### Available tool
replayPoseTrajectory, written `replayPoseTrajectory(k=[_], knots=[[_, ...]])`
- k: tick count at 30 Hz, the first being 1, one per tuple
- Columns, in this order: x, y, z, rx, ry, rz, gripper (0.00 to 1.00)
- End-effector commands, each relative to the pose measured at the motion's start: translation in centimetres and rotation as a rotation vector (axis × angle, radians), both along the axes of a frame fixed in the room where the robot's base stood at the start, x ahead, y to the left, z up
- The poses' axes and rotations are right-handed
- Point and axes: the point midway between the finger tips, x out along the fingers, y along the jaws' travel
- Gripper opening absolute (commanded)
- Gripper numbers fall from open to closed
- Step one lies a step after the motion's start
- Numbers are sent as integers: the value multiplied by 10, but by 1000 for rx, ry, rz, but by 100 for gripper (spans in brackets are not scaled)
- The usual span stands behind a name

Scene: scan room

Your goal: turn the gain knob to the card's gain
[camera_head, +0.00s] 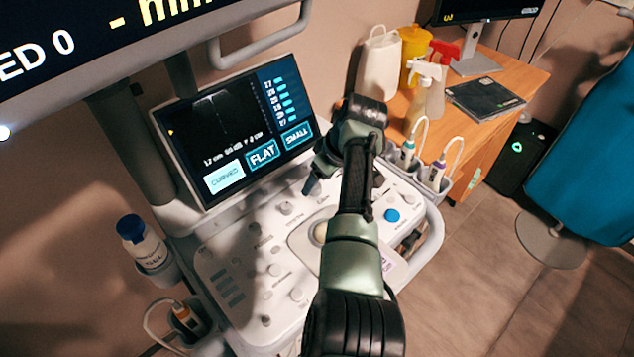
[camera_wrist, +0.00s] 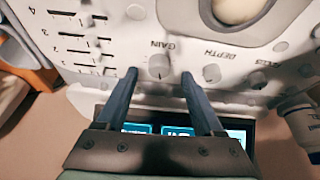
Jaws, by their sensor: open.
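The gain knob (camera_wrist: 159,67) is a pale round knob below the label GAIN on the white console panel, shown in the wrist view. My gripper (camera_wrist: 160,74) is open, with one dark finger to each side of the knob; I cannot tell whether they touch it. In the head view my gripper (camera_head: 311,186) points down at the panel below the screen, and my arm covers part of that area. A pale card-like piece with purple print (camera_head: 391,268) shows partly beside my arm; its text is unreadable, and I cannot tell if it is the card.
The depth knob (camera_wrist: 212,73) stands close beside my right finger in the wrist view. Several sliders (camera_wrist: 95,40) are to the left. The touchscreen (camera_head: 240,135) rises behind the panel. Probes (camera_head: 437,172), a gel bottle (camera_head: 141,242) and a blue button (camera_head: 392,215) are around the console.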

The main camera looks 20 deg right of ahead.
Motion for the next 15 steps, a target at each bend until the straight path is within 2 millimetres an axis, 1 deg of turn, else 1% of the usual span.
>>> replayPoseTrajectory(k=[3,6,15], knots=[[5,1,-11,0,-1,0,69],[6,2,-16,0,-1,0,69],[8,3,-18,-1,-2,-2,69]])
